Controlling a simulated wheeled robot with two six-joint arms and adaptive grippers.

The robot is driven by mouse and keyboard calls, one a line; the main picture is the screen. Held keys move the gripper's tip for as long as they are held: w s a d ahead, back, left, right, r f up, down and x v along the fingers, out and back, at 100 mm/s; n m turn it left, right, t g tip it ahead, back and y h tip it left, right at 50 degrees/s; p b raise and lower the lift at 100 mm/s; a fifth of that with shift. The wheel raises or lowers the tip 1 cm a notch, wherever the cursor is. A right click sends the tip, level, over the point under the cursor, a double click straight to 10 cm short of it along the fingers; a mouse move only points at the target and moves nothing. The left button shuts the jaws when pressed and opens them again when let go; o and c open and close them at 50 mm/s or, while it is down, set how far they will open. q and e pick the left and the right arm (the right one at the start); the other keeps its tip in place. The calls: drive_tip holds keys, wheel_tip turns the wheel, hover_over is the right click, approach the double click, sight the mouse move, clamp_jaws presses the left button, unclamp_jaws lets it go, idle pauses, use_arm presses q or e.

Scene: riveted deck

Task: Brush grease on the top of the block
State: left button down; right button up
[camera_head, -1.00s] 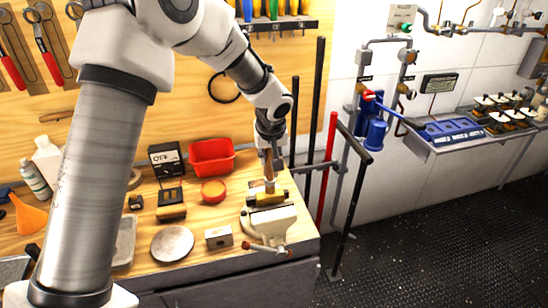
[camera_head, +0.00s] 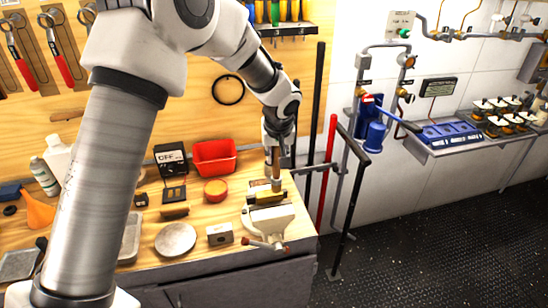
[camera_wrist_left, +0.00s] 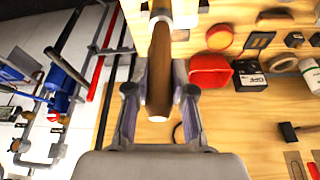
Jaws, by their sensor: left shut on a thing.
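My left gripper (camera_head: 276,143) is shut on the wooden handle of a brush (camera_head: 275,170) and holds it nearly upright, bristle end down. The brush also shows in the left wrist view (camera_wrist_left: 158,65), between the fingers (camera_wrist_left: 160,92). Below it a brass-coloured block (camera_head: 267,198) is clamped in a pale bench vise (camera_head: 270,219). The brush's lower end is at the block's top; I cannot tell whether it touches. A round orange-red tin (camera_head: 215,190) stands on the bench to the left; it also shows in the left wrist view (camera_wrist_left: 220,37). My right gripper is not in view.
A red bin (camera_head: 214,157) stands behind the tin. A metal disc (camera_head: 175,240) and a small grey block (camera_head: 220,234) lie left of the vise. Dark and red upright bars (camera_head: 327,172) stand right of the bench, close to the arm.

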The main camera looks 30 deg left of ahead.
use_arm(q)
wheel_tip(320, 180, up, 2)
drive_tip(key=shift+w+a+p, duration=0.1)
drive_tip(key=shift+p, duration=0.45)
drive_tip(key=shift+a+p+v, duration=0.25)
drive_tip(key=shift+p+v, duration=0.65)
drive_tip(key=shift+v, duration=0.35)
drive_tip(key=shift+w+r+p, duration=0.25)
drive_tip(key=shift+r+p, duration=0.1)
drive_tip(key=shift+r, duration=0.2)
